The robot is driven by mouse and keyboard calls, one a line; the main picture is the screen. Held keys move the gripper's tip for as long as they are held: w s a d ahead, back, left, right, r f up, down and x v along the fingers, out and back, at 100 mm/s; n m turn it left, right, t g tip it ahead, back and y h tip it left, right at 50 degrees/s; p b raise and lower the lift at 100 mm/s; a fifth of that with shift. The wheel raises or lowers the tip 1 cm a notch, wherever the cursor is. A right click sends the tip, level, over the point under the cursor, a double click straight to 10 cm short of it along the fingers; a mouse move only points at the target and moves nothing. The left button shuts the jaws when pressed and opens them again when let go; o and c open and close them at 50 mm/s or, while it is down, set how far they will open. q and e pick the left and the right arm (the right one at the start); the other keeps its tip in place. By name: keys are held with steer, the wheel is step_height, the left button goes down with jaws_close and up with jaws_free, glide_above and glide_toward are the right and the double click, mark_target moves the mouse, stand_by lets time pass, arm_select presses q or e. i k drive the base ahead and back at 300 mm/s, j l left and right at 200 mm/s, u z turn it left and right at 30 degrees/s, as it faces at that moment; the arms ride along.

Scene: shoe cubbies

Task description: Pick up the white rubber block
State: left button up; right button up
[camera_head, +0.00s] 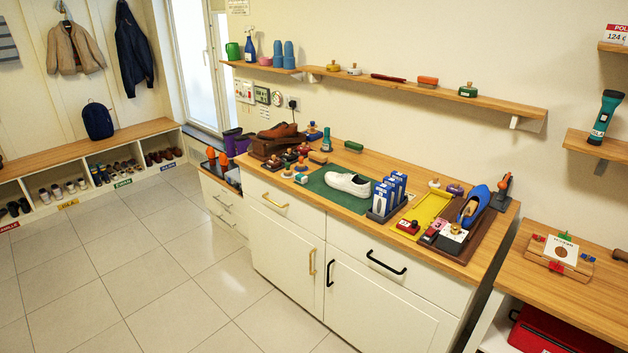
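I cannot single out a white rubber block for sure; many things on the counter are too small to tell. A small whitish piece (301,178) lies near the left edge of the green mat (322,187). A white card-like piece (453,231) lies among red and dark blocks in the brown tray (480,243) at the right end. A white shoe (347,184) lies on the green mat. Neither of my grippers is in view.
The wooden counter (400,163) stands against the wall. Blue boxes (387,194), a yellow tray (427,212) and a blue shoe (474,205) crowd its right half. A brown shoe (278,131) stands at the left. The tiled floor (130,265) in front is clear.

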mark_target(300, 178)
steer(key=i+j+z, duration=0.2)
steer(key=z, duration=0.3)
steer(key=i+j+z, duration=0.2)
steer(key=z, duration=0.25)
steer(key=i+j+z, duration=0.1)
steer(key=j+z, duration=0.4)
steer(key=l, duration=0.1)
